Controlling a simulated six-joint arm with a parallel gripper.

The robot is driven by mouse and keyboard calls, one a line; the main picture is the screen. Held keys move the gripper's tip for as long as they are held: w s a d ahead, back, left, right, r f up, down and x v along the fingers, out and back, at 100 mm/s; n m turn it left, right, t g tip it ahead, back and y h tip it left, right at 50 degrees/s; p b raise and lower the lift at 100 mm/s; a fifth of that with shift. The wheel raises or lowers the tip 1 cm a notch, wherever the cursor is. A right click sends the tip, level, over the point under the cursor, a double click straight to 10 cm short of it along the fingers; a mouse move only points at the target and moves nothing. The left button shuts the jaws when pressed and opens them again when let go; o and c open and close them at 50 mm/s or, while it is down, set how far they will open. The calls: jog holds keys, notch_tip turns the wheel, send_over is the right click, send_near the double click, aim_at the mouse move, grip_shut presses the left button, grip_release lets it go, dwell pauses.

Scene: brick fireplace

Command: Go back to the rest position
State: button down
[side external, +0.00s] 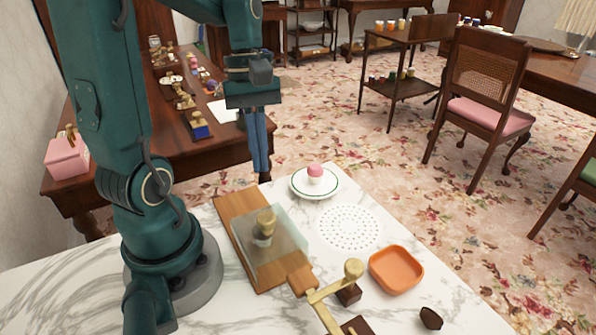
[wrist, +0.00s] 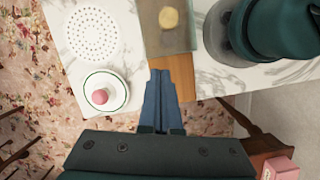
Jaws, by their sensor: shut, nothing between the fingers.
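My gripper (side external: 262,172) hangs from the teal arm with its fingers pointing down. Its blue fingers are together and hold nothing. In the side external view it is above the far edge of the marble counter (side external: 400,312), left of a white saucer. In the wrist view the closed fingers (wrist: 160,80) point toward the wooden board, with the counter below.
A saucer with a green rim (side external: 328,191) bears a pink and white item (side external: 315,173). Near it are a perforated white disc (side external: 349,227), an orange dish (side external: 396,269) and a wooden board (side external: 237,205) under a translucent sheet with a brass-coloured knob (side external: 265,225). A wooden desk (side external: 205,148) stands behind.

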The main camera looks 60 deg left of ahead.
jog(key=v, duration=0.5)
jog(key=s+d+m+t+y, duration=0.1)
jog(key=d+m+t, duration=0.1)
jog(key=d+m, duration=0.1)
jog(key=s+d+f+m+t, duration=0.1)
jog(key=d+m, duration=0.2)
jog(key=m, duration=0.3)
jog(key=s+d+m+t+y, duration=0.1)
jog(key=d+m+t, duration=0.1)
jog(key=d+m, duration=0.2)
jog(key=shift+s+f+m+t+y, duration=0.1)
jog(key=shift+f+m+t+y, duration=0.05)
jog(key=shift+m+t+y, duration=0.2)
jog(key=shift+w+a+f+m, duration=0.1)
jog(key=shift+w+f+m, duration=0.15)
jog(key=shift+m, duration=0.2)
jog(key=shift+w+r+t, duration=0.15)
jog(key=shift+w+t, duration=0.1)
